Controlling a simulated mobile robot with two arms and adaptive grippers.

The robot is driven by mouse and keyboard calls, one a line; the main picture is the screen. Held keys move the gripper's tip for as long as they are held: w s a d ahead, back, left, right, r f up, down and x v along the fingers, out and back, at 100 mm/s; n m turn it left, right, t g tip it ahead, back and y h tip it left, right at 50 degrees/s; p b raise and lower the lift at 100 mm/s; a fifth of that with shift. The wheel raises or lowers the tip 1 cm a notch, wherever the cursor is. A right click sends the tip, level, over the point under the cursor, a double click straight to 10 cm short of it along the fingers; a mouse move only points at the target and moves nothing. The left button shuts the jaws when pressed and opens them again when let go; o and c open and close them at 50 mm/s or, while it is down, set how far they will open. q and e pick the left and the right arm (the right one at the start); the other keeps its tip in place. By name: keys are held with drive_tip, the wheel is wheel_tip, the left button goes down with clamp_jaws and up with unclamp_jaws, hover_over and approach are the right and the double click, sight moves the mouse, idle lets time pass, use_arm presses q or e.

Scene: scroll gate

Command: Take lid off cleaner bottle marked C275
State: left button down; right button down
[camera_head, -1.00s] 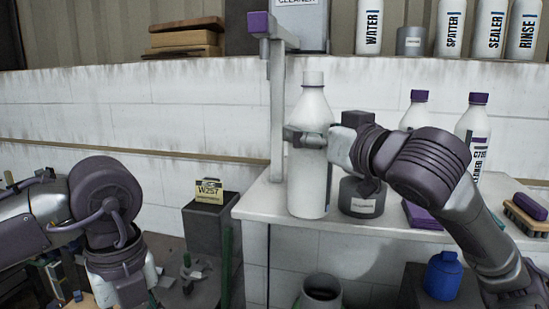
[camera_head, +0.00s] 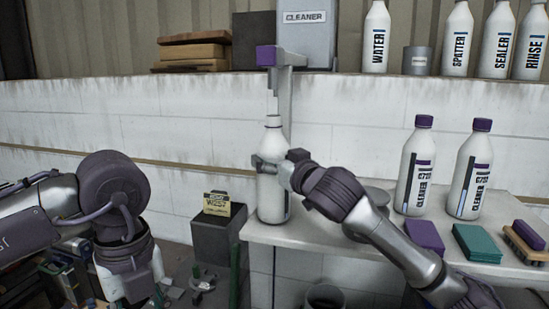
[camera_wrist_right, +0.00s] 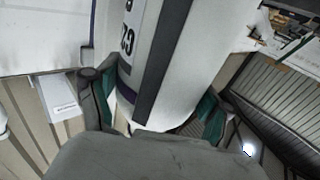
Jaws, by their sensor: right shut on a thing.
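A white bottle (camera_head: 272,195) stands upright at the left end of the white bench, in front of the grey post. Its top is pale, with no purple cap on it. My right gripper (camera_head: 277,164) is shut around its upper body. In the right wrist view the bottle (camera_wrist_right: 165,60) lies between the two fingers, with a dark stripe and part of a code starting "C2"; the full code cannot be read. Two other white bottles labelled CLEANER, one on the left (camera_head: 415,170) and one on the right (camera_head: 470,175), have purple caps. My left arm is at the left; its fingers do not show.
The grey post with a purple-ended arm (camera_head: 267,56) rises just behind the held bottle. A purple block (camera_head: 425,236), a green block (camera_head: 477,243) and a brush (camera_head: 525,243) lie on the bench (camera_head: 330,238). A black box (camera_head: 217,232) stands left of the bench.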

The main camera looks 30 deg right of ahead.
drive_tip(key=shift+f, duration=0.2)
drive_tip(key=shift+a+f, duration=0.1)
drive_tip(key=shift+f, duration=0.05)
unclamp_jaws()
